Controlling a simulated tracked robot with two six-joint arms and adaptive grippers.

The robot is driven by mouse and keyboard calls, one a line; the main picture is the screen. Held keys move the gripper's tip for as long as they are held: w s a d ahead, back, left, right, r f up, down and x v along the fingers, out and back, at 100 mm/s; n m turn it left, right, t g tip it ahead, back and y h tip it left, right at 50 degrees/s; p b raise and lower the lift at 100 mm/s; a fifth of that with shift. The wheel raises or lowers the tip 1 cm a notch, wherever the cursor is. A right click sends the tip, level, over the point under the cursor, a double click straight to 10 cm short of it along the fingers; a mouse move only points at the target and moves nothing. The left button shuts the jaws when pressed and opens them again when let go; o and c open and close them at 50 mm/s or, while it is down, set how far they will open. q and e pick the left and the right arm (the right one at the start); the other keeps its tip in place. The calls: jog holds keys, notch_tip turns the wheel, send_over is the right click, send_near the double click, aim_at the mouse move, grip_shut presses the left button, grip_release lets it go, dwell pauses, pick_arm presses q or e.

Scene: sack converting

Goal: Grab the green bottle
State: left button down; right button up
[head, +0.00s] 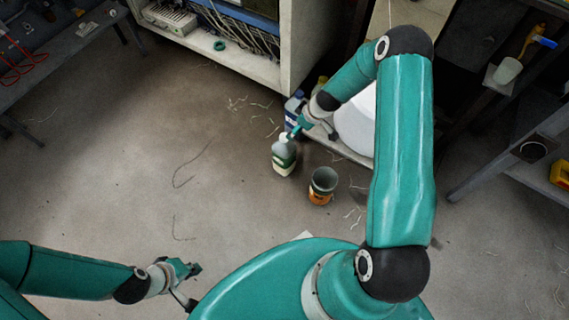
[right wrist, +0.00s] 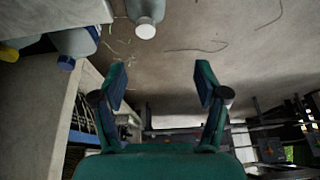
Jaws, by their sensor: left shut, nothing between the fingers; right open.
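The green bottle (head: 285,160), pale with a green and white label, stands upright on the floor near the middle of the head view. My right gripper (head: 296,131) is just above the bottle's top in that view. In the right wrist view my right gripper (right wrist: 162,78) is open with nothing between its fingers. A bottle with a pale cap (right wrist: 146,14), apparently the same one, is cut off by the top edge there, outside the fingers. My left gripper (head: 191,270) is shut and empty at the lower left, far from the bottle.
A grey and orange cup (head: 322,186) stands right of the bottle. A blue bottle (head: 293,108) stands behind it, beside a low shelf holding a white round container (head: 356,122). A cabinet with cables (head: 232,60) is at the back. Floor to the left is mostly clear.

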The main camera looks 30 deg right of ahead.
jog(key=d+f, duration=0.1)
send_near(284, 136)
jog(key=shift+n, duration=0.3)
jog(key=x, duration=0.6)
jog(key=shift+s+a+f+b, duration=0.1)
jog(key=shift+s+a+b, duration=0.05)
jog(key=shift+s+b, duration=0.3)
jog(key=shift+w+d+b+x, duration=0.15)
jog(key=shift+b+x, duration=0.1)
jog(key=shift+x, duration=1.05)
jog(key=shift+w+d+b+x, duration=0.1)
jog(key=shift+b+x, duration=0.15)
jog(key=shift+x, duration=1.1)
grip_shut()
pick_arm(q)
notch_tip(284, 136, down, 3)
jog(key=shift+r, duration=0.2)
